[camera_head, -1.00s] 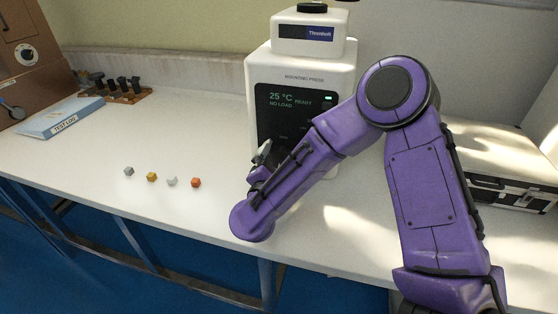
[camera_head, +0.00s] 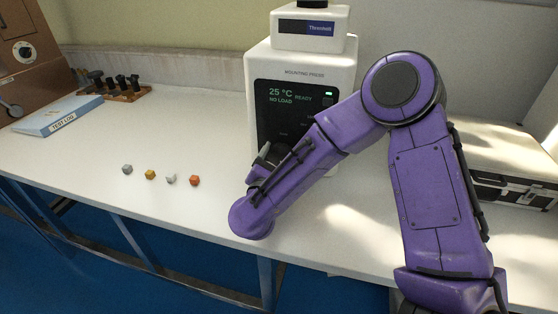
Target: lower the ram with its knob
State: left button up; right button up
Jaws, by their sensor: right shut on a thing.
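The white mounting press (camera_head: 293,62) stands at the back of the bench. Its dark screen (camera_head: 283,97) reads 25 °C, NO LOAD and READY. A black part on its top (camera_head: 312,4) is cut by the upper edge of the view. My right gripper (camera_head: 263,155) is at the press's lower front, left of centre, mostly hidden behind its own purple wrist. It is shut on the ram's knob, which my wrist and forearm hide. The ram itself cannot be made out. My left gripper is not in view.
Several small cubes, one of them orange (camera_head: 194,180), lie left of my right wrist. A blue-and-white test log (camera_head: 60,117), a wooden rack (camera_head: 127,95) and a brown cabinet (camera_head: 27,50) are at the left. A case (camera_head: 490,165) stands at the right. Bare bench lies between cubes and press.

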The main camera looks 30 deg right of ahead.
jog(key=n, duration=0.3)
jog(key=shift+n, duration=0.4)
jog(key=n, duration=0.3)
jog(key=shift+s+n, duration=0.15)
jog(key=shift+n, duration=0.15)
jog(key=n+p, duration=0.1)
jog(key=n, duration=0.2)
jog(key=shift+n, duration=0.3)
jog(key=n+p, duration=0.1)
jog(key=n, duration=0.3)
jog(key=shift+d+r+n, duration=0.1)
jog(key=shift+r+n, duration=0.05)
jog(key=shift+n, duration=0.15)
jog(key=n+p, duration=0.2)
jog(key=n, duration=0.1)
jog(key=shift+s+r+n, duration=0.1)
jog(key=shift+n, duration=0.2)
jog(key=n+p, duration=0.2)
jog(key=n, duration=0.2)
jog(key=shift+r+n, duration=0.1)
jog(key=shift+n, duration=0.2)
jog(key=n+p, duration=0.3)
jog(key=n, duration=0.2)
jog(key=shift+n+p, duration=0.8)
jog(key=shift+n, duration=0.8)
